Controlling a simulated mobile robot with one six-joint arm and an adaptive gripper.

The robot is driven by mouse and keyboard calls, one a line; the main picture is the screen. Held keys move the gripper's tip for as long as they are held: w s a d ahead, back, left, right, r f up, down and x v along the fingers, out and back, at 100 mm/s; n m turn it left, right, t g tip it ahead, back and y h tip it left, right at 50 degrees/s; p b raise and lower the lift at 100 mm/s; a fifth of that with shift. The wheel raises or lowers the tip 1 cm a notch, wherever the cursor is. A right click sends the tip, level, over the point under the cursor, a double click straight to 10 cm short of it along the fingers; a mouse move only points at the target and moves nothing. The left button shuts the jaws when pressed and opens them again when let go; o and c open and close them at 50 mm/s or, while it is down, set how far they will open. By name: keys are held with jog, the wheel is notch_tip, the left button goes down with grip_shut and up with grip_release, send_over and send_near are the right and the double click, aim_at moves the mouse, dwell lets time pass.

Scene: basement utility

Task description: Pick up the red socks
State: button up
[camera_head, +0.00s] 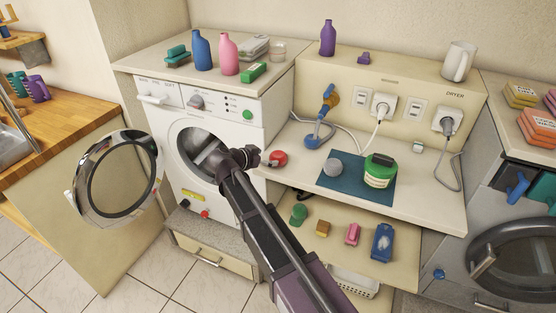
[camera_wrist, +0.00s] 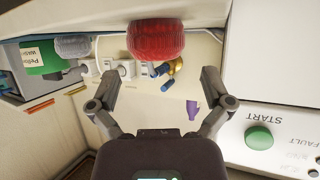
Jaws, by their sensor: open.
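The red socks (camera_head: 278,159) are a rolled red bundle at the left end of the beige shelf, just right of the washer front. In the wrist view the red bundle (camera_wrist: 156,40) sits at the top middle, ahead of the fingertips. My gripper (camera_wrist: 160,84) is open, with its two fingers spread and nothing between them. In the head view my gripper (camera_head: 250,158) is in front of the washer, just left of the red socks. Its fingers are hard to make out there. Contact with the socks does not show.
A grey ball (camera_head: 332,167) and a green jar (camera_head: 380,171) stand on a teal mat right of the socks. The washer door (camera_head: 116,176) stands open at left. Below the shelf, a lower board (camera_head: 331,217) holds several small items. Cables hang behind the socks.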

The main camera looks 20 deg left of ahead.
aim_at(274, 156)
jog(key=shift+b+x, duration=1)
jog(key=shift+x, duration=1.6)
jog(key=shift+s+d+r, duration=0.1)
jog(key=shift+d+r, duration=0.05)
jog(key=shift+d, duration=0.05)
jog(key=c, duration=1)
